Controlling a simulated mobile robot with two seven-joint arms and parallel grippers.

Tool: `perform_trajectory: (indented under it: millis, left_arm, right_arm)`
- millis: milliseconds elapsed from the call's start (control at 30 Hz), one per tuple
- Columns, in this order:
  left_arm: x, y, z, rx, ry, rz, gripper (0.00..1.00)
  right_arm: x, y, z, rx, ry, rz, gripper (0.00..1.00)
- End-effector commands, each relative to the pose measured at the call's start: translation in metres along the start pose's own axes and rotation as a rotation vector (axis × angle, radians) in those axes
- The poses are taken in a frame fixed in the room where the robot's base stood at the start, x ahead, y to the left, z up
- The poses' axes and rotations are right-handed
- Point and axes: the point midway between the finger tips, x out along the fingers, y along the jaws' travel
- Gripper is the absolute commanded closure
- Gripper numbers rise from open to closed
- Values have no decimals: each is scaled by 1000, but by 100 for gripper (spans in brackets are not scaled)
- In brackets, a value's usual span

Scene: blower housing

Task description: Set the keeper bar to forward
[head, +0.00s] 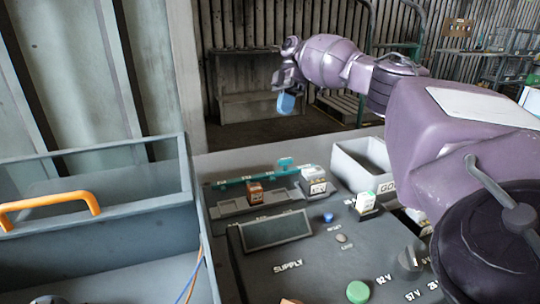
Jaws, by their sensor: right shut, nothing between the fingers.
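The keeper bar (240,180) appears to be the long teal bar along the back of the grey panel, with a raised teal tab (286,162) near its right part. Small marks by the bar are too small to read. A brown-red block (254,193) and a white-topped block (313,176) sit at the slotted rack just in front of the bar. My right gripper (286,103) is shut and empty, its blue tips pointing down. It appears in the air above and beyond the tab, apart from the bar. My left gripper is not in view.
A grey open bin (345,165) stands at the panel's back right, with another white block (365,202) near it. A tilted display, buttons and a dark knob (411,258) occupy the front. A crate wall with an orange handle (48,204) stands left. My right arm covers the right side.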

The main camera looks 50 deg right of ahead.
Motion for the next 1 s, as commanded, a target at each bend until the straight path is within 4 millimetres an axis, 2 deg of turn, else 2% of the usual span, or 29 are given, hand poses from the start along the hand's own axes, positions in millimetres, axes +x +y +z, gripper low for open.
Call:
perform_trajectory:
  millis: [533,1000]
  left_arm:
    - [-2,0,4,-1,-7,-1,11]
    - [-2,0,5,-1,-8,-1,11]
  right_arm:
    - [5,3,2,3,-2,-6,100]
    - [25,3,2,2,-2,-9,100]
